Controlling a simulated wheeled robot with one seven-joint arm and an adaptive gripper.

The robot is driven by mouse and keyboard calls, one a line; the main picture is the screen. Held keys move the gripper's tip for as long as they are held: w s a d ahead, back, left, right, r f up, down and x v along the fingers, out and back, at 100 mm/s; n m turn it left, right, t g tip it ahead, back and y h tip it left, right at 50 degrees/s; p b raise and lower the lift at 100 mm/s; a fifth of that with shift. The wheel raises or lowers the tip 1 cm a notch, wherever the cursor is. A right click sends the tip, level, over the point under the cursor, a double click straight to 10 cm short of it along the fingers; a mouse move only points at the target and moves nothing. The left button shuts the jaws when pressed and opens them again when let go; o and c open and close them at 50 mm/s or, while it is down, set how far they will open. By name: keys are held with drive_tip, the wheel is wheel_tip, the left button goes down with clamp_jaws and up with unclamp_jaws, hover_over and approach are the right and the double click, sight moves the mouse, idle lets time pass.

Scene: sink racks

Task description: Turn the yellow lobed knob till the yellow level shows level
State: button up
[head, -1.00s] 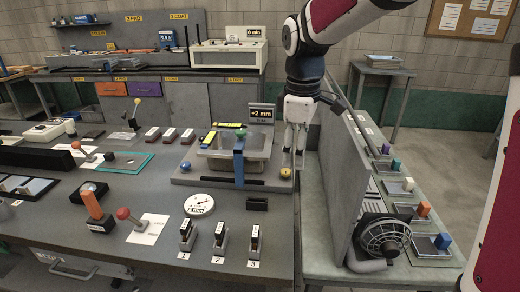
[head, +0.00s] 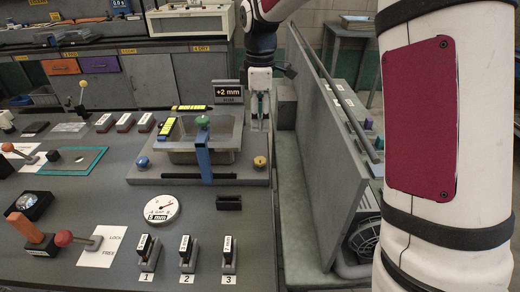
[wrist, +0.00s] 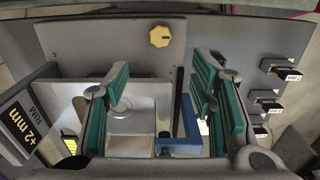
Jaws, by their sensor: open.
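The yellow lobed knob (head: 260,162) sits at the front right corner of the sink's grey base plate. In the wrist view the knob (wrist: 160,36) lies beyond my fingertips, between their lines and apart from both. My gripper (head: 260,112) is above and behind the knob in the head view. Its green-padded fingers (wrist: 160,72) are spread wide and hold nothing. Yellow level strips lie on the basin's back rim (head: 188,107) and left rim (head: 166,128); their bubbles are too small to read. The rim display (head: 228,92) reads +2 mm.
A blue clamp bar (head: 203,155) with a green knob crosses the basin front. A blue knob (head: 143,162) is at the plate's left front. A tall grey panel (head: 320,165) stands right of the sink. A dial (head: 161,208) and numbered holders (head: 187,253) lie in front.

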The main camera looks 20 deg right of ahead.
sight(260, 159)
wheel_tip(260, 159, down, 14)
drive_tip(key=shift+r, duration=0.25)
idle(0.3)
drive_tip(key=c, duration=1.1)
drive_tip(key=shift+c, duration=0.2)
drive_tip(key=shift+m, duration=0.3)
drive_tip(key=m, duration=1.2)
drive_tip(key=shift+r+m, duration=0.1)
drive_tip(key=shift+m, duration=0.2)
